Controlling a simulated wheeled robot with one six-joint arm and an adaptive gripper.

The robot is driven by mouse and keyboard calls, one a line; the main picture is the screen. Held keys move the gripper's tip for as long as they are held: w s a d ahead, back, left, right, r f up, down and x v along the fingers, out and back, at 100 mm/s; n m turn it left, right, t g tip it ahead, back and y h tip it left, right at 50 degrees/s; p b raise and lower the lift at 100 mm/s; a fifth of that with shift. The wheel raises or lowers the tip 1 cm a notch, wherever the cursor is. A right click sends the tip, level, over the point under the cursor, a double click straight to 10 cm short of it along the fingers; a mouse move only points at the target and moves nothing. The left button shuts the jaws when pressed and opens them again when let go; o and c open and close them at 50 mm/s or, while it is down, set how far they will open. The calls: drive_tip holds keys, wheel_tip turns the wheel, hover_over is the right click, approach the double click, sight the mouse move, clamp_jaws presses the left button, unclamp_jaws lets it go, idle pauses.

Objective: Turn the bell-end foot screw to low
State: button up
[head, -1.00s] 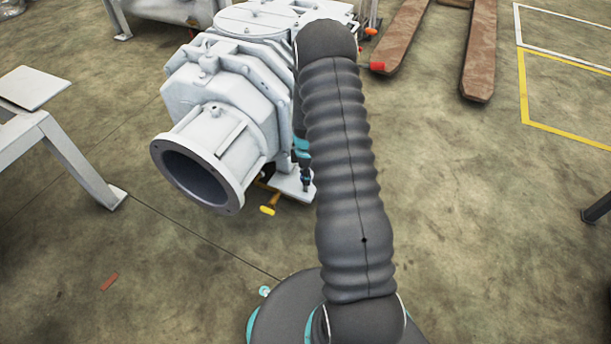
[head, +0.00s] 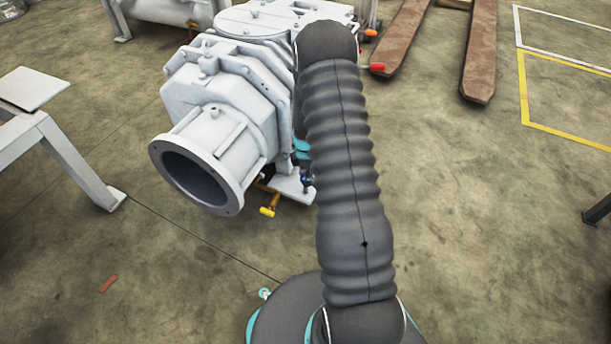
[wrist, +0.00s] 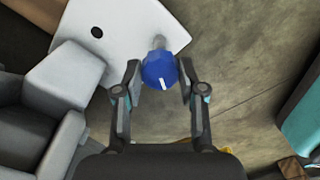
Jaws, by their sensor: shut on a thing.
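The foot screw has a blue knob (wrist: 160,72) with a white mark, which points down and slightly right in the wrist view. A short grey stem shows behind the knob, over the pale foot plate (wrist: 125,25). My gripper (wrist: 159,80) is shut on the blue knob, one finger on each side. In the head view the foot plate (head: 291,187) sticks out beneath the pale grey vacuum pump (head: 225,85), beside its open round port. There my arm hides most of the gripper, and the knob is too small to make out clearly.
A yellow-ended handle (head: 267,211) sticks out low by the foot plate. A red-ended handle (head: 378,68) shows right of my arm. A grey stand (head: 75,155) is at the left, and rusty forks (head: 480,60) lie at the back right.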

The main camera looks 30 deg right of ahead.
drive_tip(key=o, duration=1.1)
drive_tip(key=shift+o, duration=0.2)
wheel_tip(320, 180, up, 12)
